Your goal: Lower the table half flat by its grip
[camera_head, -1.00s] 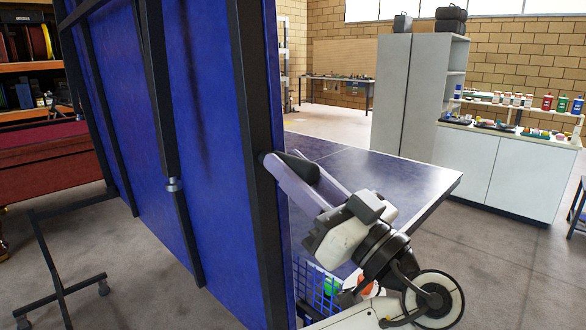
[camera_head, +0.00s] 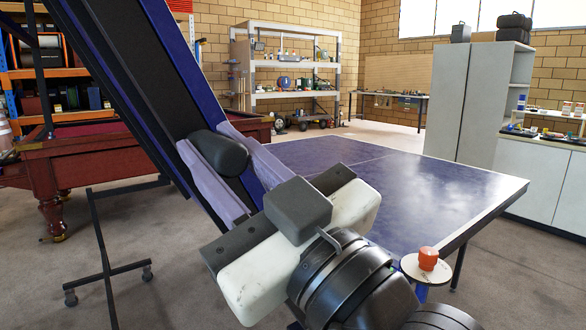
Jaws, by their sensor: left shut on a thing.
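The blue table half (camera_head: 91,40) with its black frame is tilted steeply, seen nearly edge-on, running from the upper left down toward the middle. Its grip (camera_head: 220,153), a dark rounded bar, sticks out from the black edge. My left gripper (camera_head: 208,150) is shut on the grip, with one pale purple finger on each side of it. The lower end of the tilted half is hidden behind my left gripper and arm. The other table half (camera_head: 400,185) lies flat to the right, dark blue with a white edge line. My right gripper is not in view.
A black wheeled leg frame (camera_head: 108,277) stands on the floor at lower left. A red pool table (camera_head: 100,160) is behind it. A small white round surface with an orange object (camera_head: 428,258) is near the flat half's front edge. Grey cabinets (camera_head: 470,100) stand at right.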

